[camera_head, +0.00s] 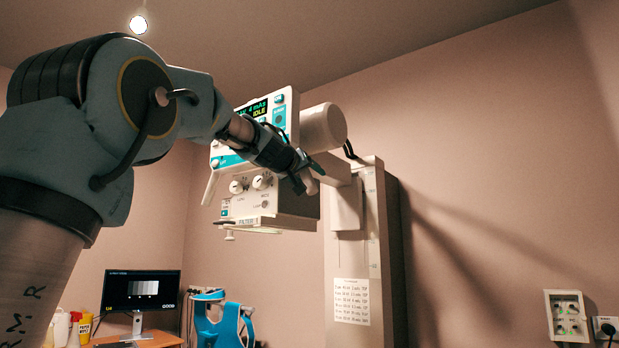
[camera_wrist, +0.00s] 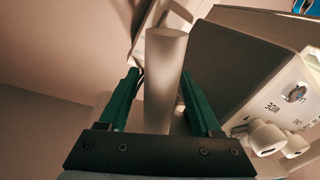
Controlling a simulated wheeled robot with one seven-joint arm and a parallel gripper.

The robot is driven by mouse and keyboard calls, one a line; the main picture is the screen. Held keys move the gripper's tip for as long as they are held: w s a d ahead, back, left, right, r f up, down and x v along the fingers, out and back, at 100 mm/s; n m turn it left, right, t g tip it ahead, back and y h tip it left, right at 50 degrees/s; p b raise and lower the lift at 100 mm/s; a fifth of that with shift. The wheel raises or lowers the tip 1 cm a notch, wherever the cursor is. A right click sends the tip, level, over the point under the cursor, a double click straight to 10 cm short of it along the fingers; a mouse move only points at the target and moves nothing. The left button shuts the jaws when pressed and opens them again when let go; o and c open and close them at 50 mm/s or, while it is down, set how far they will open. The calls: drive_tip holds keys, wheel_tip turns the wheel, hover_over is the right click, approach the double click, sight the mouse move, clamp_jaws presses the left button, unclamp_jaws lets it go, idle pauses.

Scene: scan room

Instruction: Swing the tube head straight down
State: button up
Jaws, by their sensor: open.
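The tube head (camera_head: 240,207) is a pale box with dials on its face, in the middle of the head view. Above it are a lit display panel and a white cylindrical housing (camera_head: 323,127). It hangs from an arm on a tall column (camera_head: 372,240). My gripper (camera_head: 311,180) is at the tube head's right side. In the wrist view my gripper's green fingers (camera_wrist: 160,82) are open, with a pale round bar (camera_wrist: 165,65) between them. I cannot tell whether they touch it. The box's dark side and white dials (camera_wrist: 265,137) show to the right.
A printed chart (camera_head: 351,301) is on the column's lower front. A monitor (camera_head: 141,290) stands on a desk at the lower left, with a blue chair-like object (camera_head: 222,325) beside it. Wall boxes (camera_head: 568,315) are at the lower right.

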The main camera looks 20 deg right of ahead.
drive_tip(key=shift+s+a, duration=0.1)
drive_tip(key=b+v, duration=0.5)
drive_tip(key=v, duration=0.5)
drive_tip(key=shift+s+a, duration=0.15)
drive_tip(key=shift+a, duration=0.1)
